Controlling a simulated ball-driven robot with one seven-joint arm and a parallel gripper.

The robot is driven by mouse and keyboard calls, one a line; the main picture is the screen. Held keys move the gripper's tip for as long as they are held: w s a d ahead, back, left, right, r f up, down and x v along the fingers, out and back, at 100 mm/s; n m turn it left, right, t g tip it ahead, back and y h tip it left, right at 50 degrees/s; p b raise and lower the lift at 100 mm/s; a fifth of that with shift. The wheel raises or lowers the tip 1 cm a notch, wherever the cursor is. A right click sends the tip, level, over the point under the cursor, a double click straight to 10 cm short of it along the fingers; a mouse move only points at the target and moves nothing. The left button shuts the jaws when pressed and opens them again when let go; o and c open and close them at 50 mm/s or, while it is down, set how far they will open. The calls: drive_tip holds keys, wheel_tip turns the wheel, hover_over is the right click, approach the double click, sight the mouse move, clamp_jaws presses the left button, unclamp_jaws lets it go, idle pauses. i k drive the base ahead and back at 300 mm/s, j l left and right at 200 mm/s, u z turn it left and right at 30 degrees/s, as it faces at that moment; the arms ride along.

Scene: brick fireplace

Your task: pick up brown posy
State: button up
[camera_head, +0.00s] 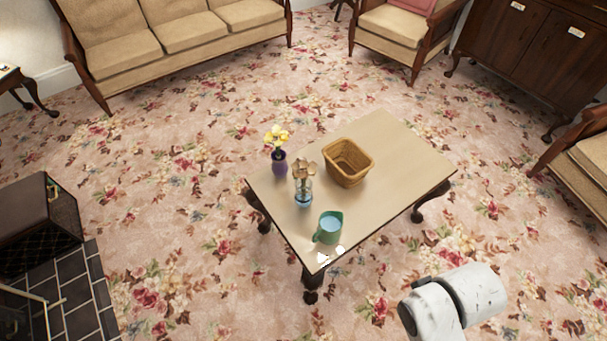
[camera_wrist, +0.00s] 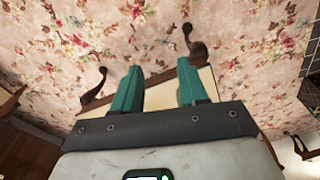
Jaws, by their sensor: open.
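The brown posy (camera_head: 305,168) is a bunch of brown flowers standing upright in a small clear and bluish vase (camera_head: 303,197). It stands on the left part of the low table (camera_head: 400,150) in the head view. My gripper (camera_wrist: 158,67) shows in the wrist view with its two teal fingers apart and nothing between them. A part of the table (camera_wrist: 160,95) shows beyond the fingers, with its dark curved legs. The posy is not visible in the wrist view. My gripper is outside the head view, where only my white arm shows at lower right.
A purple vase with yellow flowers (camera_head: 278,150) stands behind and left of the posy. A wicker basket (camera_head: 348,162) is to its right, and a green pitcher (camera_head: 328,228) is in front. The table's right side is bare. Open floral carpet (camera_head: 190,240) surrounds the table.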

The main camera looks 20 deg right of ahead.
sight(310, 168)
drive_tip(key=i+j, duration=0.1)
drive_tip(key=i, duration=0.4)
drive_tip(key=i+j+z, duration=0.1)
drive_tip(key=i, duration=0.4)
